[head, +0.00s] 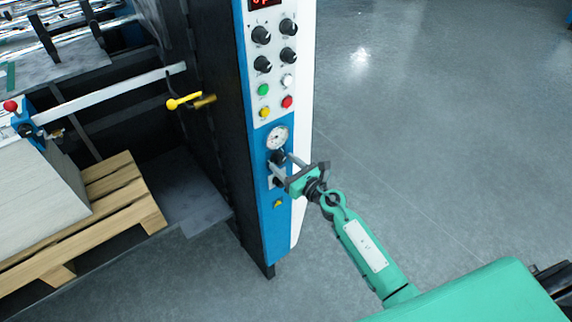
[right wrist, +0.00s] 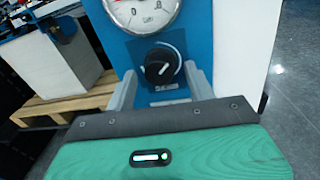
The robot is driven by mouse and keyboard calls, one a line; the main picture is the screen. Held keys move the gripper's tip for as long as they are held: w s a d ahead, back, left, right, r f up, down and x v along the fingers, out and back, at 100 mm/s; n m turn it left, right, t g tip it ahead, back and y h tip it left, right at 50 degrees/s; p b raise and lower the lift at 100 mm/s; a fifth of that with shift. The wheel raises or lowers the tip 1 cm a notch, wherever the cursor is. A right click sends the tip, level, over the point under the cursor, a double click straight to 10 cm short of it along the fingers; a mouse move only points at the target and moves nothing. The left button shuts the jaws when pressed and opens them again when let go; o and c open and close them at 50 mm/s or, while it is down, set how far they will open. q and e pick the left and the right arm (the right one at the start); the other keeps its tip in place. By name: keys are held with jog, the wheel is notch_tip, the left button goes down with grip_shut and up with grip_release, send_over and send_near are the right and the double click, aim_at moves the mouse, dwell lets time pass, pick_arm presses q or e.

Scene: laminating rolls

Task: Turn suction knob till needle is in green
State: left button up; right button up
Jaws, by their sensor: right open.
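The suction knob is a round black knob with a white pointer line, on the blue panel just under the gauge; it shows in the right wrist view (right wrist: 159,66) and in the head view (head: 277,157). The round white gauge (head: 277,137) is small in the head view and cut off by the top edge in the right wrist view (right wrist: 143,14). I cannot make out its needle or a green zone. My right gripper (head: 283,168) is open at the panel. Its fingers (right wrist: 160,78) stand on either side of the knob in the picture; contact is not clear. My left gripper is out of view.
Other black knobs (head: 261,35) and coloured buttons (head: 288,102) sit above the gauge. A yellow handle (head: 185,102) sticks out left of the panel. A wooden pallet (head: 125,190) with a pale stack stands at left. The grey floor (head: 430,110) to the right is clear.

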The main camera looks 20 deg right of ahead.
jog(key=c, duration=1)
